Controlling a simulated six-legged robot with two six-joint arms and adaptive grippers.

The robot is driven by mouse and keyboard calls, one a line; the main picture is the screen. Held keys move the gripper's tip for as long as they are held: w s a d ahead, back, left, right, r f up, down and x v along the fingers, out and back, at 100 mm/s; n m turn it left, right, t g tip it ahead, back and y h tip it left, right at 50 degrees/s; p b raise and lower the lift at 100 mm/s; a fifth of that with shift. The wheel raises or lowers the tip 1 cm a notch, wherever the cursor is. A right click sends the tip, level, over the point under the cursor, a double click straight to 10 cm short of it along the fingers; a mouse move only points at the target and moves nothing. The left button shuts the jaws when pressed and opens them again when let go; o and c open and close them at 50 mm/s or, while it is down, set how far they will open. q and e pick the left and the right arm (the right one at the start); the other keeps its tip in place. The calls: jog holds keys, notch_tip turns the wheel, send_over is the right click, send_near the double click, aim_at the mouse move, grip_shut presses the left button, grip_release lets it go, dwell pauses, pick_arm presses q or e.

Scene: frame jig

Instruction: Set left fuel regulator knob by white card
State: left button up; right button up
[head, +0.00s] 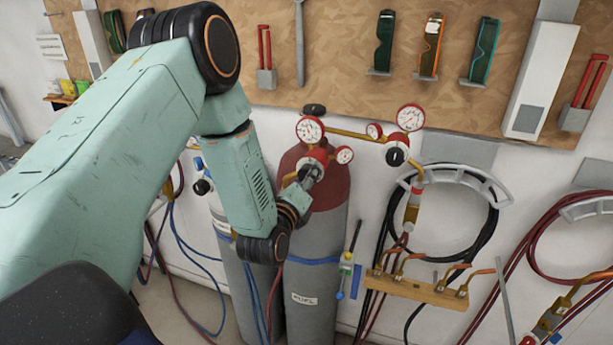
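The left fuel regulator (317,155) sits on top of a red-shouldered grey cylinder (335,190) marked FUEL, with white-faced, red-rimmed gauges (310,129). My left gripper (311,174) is at the front of this regulator, just below the large gauge. The gripper and wrist hide the regulator's knob, and I cannot tell whether the fingers touch or enclose it. A white sheet (52,47) hangs on the wall at the far upper left; its writing is too small to read, and I cannot tell whether it is the white card. My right gripper is not in view.
A second regulator (397,154) with a black knob stands to the right. Coiled black hose (491,222) and a wooden torch rack (415,289) are right of the cylinders. Goggles (383,42) hang on the board above. Another cylinder (232,275) stands left, with blue hoses nearby.

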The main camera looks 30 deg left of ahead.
pick_arm(q)
jog(key=o, duration=0.4)
jog(key=shift+s, duration=0.1)
jog(key=v, duration=1.1)
jog(key=shift+s+d, duration=0.2)
jog(key=shift+s, duration=0.2)
